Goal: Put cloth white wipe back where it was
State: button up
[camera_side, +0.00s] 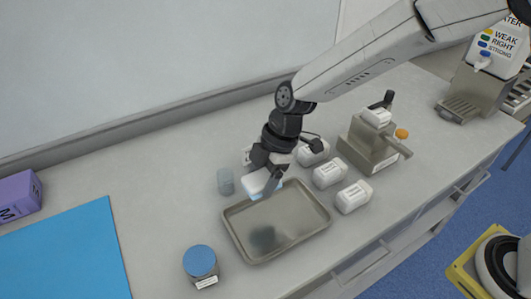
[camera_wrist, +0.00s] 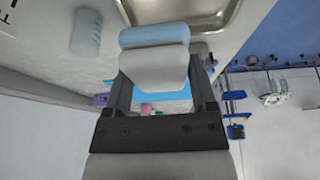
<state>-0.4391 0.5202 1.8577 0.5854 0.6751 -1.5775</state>
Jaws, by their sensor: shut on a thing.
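My gripper (camera_side: 264,172) is shut on a soft white wipe (camera_side: 255,183) above the back left edge of a grey metal tray (camera_side: 232,232). The wipe also shows between the fingers in the wrist view (camera_wrist: 153,68). A light blue piece (camera_wrist: 153,36) lies against its far side, and I cannot tell if it is part of the same cloth or a separate one. The tray shows at the top of the wrist view (camera_wrist: 200,28).
A clear cup (camera_side: 225,182) stands close left of my gripper. A blue-lidded jar (camera_side: 200,262) is at the tray's front left. White labelled packs (camera_side: 328,174) stand to the right, before a metal device (camera_side: 368,150). A blue sheet (camera_side: 65,255) lies left. The counter between sheet and tray is mostly clear.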

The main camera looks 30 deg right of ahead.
jog(key=s+a+r, duration=0.3)
jog(key=s+a, duration=0.4)
jog(key=a, duration=0.1)
send_near(182, 235)
jog(key=shift+s+a+f, duration=0.55)
jog(key=shift+s+a, duration=0.1)
jog(key=shift+s, duration=0.05)
jog(key=shift+w+a+f, duration=0.35)
jog(key=shift+w+f, duration=0.1)
jog(key=shift+f, duration=0.2)
jog(key=shift+w+a+f, duration=0.1)
jog(key=shift+f, duration=0.05)
jog(key=shift+w+a+f, duration=0.1)
jog(key=shift+w+f, duration=0.05)
jog(key=shift+f, duration=1.55)
